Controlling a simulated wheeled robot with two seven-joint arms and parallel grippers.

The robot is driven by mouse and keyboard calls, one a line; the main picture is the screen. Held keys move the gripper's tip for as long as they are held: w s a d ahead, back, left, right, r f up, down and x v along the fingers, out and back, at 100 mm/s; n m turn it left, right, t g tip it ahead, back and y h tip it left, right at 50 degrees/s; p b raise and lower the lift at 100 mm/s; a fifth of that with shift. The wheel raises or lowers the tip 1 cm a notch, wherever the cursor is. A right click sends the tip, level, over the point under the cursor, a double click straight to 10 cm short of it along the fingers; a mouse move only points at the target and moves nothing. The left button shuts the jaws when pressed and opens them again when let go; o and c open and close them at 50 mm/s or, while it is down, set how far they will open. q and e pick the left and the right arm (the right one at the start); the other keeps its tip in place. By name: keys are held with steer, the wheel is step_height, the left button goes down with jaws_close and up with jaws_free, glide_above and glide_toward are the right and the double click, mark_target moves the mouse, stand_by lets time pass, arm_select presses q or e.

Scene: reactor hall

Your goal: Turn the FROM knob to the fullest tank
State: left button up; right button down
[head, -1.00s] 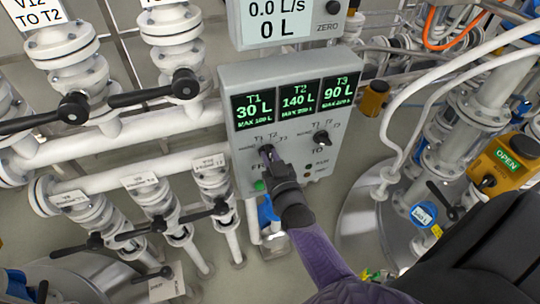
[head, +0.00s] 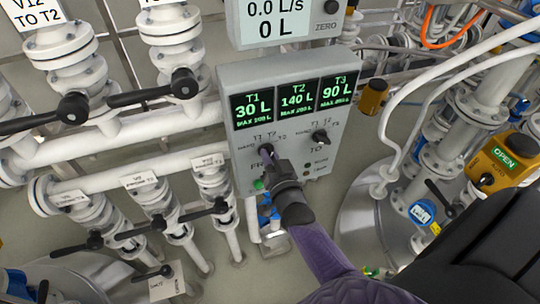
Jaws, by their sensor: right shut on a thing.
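The grey control box (head: 228,85) has three screens: T1 30 L (head: 252,106), T2 140 L (head: 297,99) and T3 90 L (head: 338,91). The FROM knob (head: 266,149) is on the lower left of the box, largely covered by my right gripper (head: 268,157). My right gripper is shut on it, its arm coming up from the bottom right. The FROM knob's exact pointing is hard to tell. The TO knob (head: 320,137) is to the right, with nothing touching it. My left gripper is not in view.
A flow display (head: 275,22) above the box reads 0.0 L/s and 0 L. White pipes with black-handled valves (head: 185,84) fill the left. An orange box marked OPEN (head: 497,160) and white hoses are on the right. A green button (head: 258,185) lies just left of my gripper.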

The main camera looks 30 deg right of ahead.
steer(key=c, duration=0.6)
jaws_free()
steer(key=shift+c, duration=0.2)
steer(key=v, duration=1)
steer(key=shift+p, duration=0.35)
steer(key=shift+d, duration=0.1)
